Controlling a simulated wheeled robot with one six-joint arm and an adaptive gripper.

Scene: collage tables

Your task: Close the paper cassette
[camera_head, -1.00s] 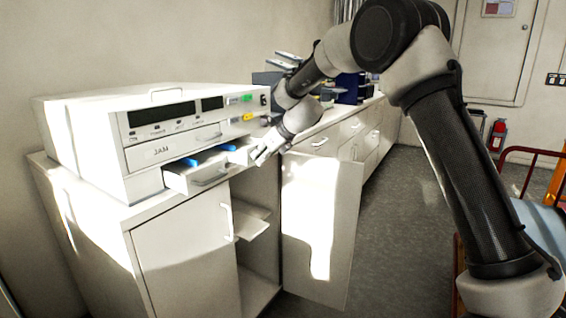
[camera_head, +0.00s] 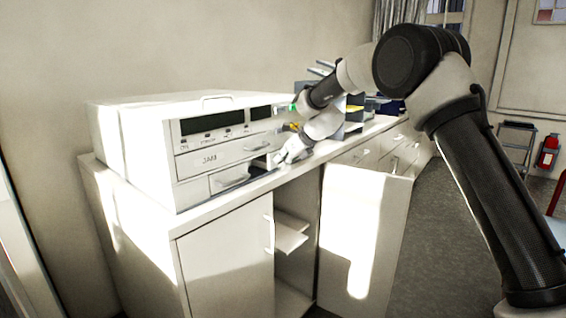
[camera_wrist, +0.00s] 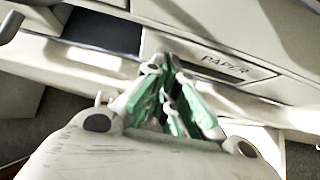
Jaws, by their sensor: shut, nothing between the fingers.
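My gripper (camera_head: 280,158) is at the right end of the cassette, shut and empty. In the wrist view my gripper's green-padded fingers (camera_wrist: 168,68) point at the front marked PAPER (camera_wrist: 225,66). I cannot tell whether they touch it. A dark recess (camera_wrist: 112,32) shows left of the label.
The machine stands on a white cabinet (camera_head: 225,262). A cabinet door (camera_head: 365,225) stands open below my gripper, beside a shelf (camera_head: 290,238). More drawers and trays line the counter to the right. A red fire extinguisher (camera_head: 547,152) is at the far right.

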